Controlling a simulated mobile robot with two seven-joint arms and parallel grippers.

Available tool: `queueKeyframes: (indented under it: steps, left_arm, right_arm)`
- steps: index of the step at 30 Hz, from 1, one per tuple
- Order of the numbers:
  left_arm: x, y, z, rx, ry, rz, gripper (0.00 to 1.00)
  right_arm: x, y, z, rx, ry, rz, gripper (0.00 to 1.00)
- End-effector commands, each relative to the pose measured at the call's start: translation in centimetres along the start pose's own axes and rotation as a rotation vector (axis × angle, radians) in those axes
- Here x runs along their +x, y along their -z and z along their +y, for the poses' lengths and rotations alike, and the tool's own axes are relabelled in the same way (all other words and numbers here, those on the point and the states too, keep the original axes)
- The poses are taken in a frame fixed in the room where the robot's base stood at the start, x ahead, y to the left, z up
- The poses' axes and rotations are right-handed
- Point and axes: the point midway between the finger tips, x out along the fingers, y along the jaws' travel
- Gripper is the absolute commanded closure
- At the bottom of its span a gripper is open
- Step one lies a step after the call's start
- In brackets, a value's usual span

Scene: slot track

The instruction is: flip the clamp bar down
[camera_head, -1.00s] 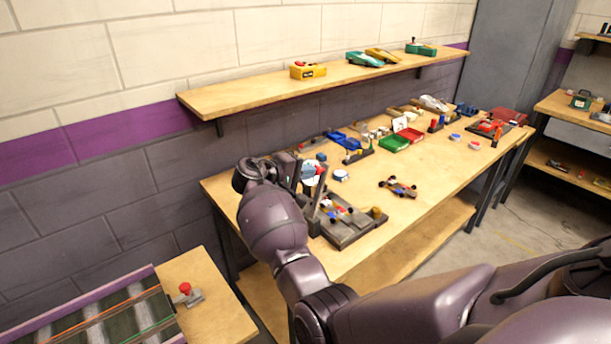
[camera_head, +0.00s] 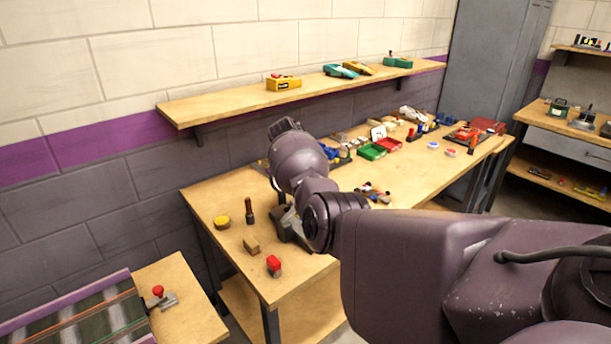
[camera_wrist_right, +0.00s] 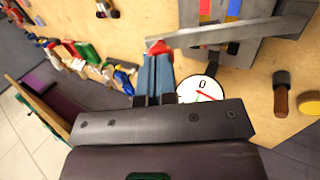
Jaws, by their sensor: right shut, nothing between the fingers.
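The clamp bar (camera_wrist_right: 225,33) is a long grey metal bar with a red end (camera_wrist_right: 158,47), seen in the right wrist view. It stretches across the grey fixture (camera_wrist_right: 262,50), which has coloured blocks behind the bar. My right gripper (camera_wrist_right: 154,58) is shut and empty, its blue-grey fingertips right by the red end. I cannot tell whether they touch it. In the head view my right arm hides the gripper, the bar and most of the fixture (camera_head: 288,226). My left gripper is not in view.
A white dial gauge (camera_wrist_right: 203,92) lies close beside the fingers. A dark-handled tool (camera_head: 249,211), a yellow tin (camera_head: 222,222), a wooden block (camera_head: 251,245) and a red-topped item (camera_head: 274,267) stand on the near left of the bench. A shelf (camera_head: 230,107) runs above.

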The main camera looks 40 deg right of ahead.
Motion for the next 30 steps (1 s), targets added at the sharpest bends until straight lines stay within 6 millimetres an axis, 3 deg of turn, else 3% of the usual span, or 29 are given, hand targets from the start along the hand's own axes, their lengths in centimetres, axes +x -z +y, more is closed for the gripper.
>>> queueKeyframes:
  steps: [1,6,18,30]
  left_arm:
    - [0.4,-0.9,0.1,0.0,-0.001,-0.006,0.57]
    - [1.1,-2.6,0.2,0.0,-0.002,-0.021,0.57]
    - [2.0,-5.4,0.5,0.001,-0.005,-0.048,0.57]
    - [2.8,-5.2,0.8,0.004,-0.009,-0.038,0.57]
  right_arm:
    - [1.2,0.1,0.2,-0.003,0.045,-0.005,1.0]
    - [3.5,0.3,0.7,-0.012,0.183,-0.005,1.0]
    - [6.2,0.5,1.0,-0.023,0.364,-0.004,1.0]
    - [7.8,0.6,0.9,-0.027,0.415,-0.002,1.0]
